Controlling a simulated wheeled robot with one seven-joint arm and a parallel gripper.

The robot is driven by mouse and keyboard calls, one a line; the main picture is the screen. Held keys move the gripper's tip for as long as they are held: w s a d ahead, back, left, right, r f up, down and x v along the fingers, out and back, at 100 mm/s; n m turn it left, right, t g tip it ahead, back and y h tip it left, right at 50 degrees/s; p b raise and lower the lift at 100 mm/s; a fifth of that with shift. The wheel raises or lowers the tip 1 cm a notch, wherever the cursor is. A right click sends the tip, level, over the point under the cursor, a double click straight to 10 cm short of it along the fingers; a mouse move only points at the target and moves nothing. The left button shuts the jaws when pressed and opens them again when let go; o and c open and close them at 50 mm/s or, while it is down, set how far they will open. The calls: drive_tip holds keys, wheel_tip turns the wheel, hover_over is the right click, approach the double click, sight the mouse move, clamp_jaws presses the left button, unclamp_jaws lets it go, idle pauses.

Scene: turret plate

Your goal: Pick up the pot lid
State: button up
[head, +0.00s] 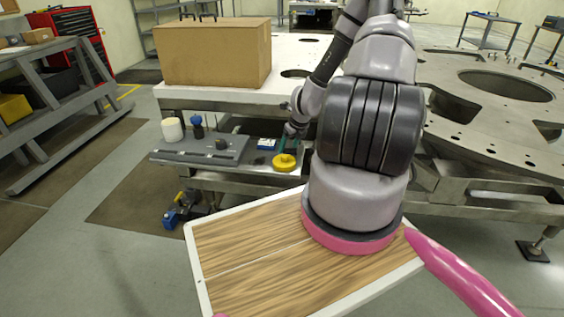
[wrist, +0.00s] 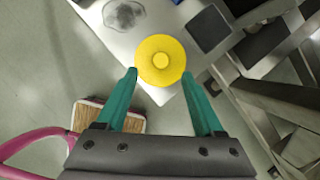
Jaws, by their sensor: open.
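The pot lid looks to be the yellow disc (wrist: 161,61) with a raised round knob, seen from above in the wrist view. In the head view the yellow lid (head: 285,162) lies at the right front end of a low grey shelf (head: 222,150). My gripper (wrist: 160,76) has green fingers spread apart, with the near part of the lid between their tips. I cannot tell whether the fingers touch its rim. In the head view my gripper (head: 290,140) is small and reaches down at the lid, partly hidden by my arm.
A white cylinder (head: 172,130), a small blue-topped item (head: 197,126) and a dark knob (head: 221,144) stand on the shelf left of the lid. A cardboard box (head: 213,52) sits on the white table above. Grey metal bars (wrist: 275,95) lie right of the fingers in the wrist view.

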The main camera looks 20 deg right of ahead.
sight(285, 156)
drive_tip(key=x, duration=0.6)
drive_tip(key=shift+w+f, duration=0.1)
drive_tip(key=shift+f, duration=0.15)
clamp_jaws()
